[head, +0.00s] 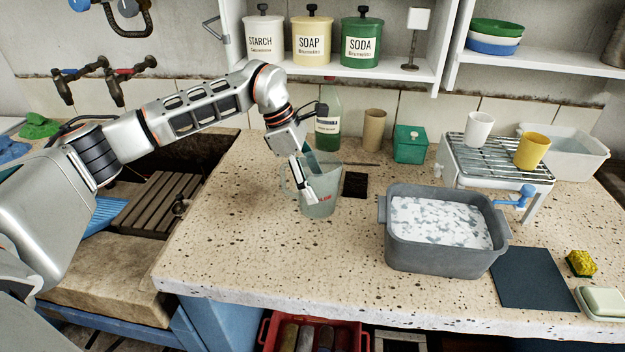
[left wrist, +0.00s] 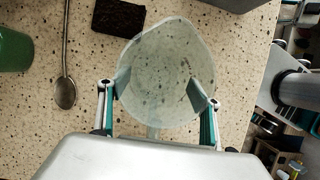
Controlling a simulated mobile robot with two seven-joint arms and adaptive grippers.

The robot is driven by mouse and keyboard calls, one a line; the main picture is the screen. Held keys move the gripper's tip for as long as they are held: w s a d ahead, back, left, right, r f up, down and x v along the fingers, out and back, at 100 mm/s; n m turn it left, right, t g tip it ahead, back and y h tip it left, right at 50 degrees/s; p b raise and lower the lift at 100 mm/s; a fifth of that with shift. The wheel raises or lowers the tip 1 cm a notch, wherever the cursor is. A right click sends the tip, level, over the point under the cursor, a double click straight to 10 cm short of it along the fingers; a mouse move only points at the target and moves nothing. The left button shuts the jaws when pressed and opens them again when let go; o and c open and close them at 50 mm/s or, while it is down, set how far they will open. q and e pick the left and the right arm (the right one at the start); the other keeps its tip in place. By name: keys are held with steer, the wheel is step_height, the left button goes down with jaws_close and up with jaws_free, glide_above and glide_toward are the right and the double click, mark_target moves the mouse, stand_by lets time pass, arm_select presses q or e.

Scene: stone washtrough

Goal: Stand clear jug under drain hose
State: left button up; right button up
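The clear jug (head: 322,206) stands upright on the speckled counter, left of the grey basin. In the left wrist view the jug (left wrist: 165,60) is seen from above and looks empty, with its handle toward my palm. My left gripper (head: 306,190) is at the jug's near left side. In the left wrist view its two fingers (left wrist: 160,97) are wide apart, one on each side of the jug; whether they press on it I cannot tell. I cannot make out a drain hose in either view. My right gripper is not in view.
The grey basin (head: 396,257) holds whitish, patchy contents; a blue-handled tap (head: 520,196) is at its right. A green bottle (head: 328,128), beige cup (head: 374,130) and green box (head: 410,145) stand behind. A dark sponge (head: 355,185) lies by the jug. The front-left counter is clear.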

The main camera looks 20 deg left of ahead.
arm_select(q)
steer(key=shift+o, duration=0.8)
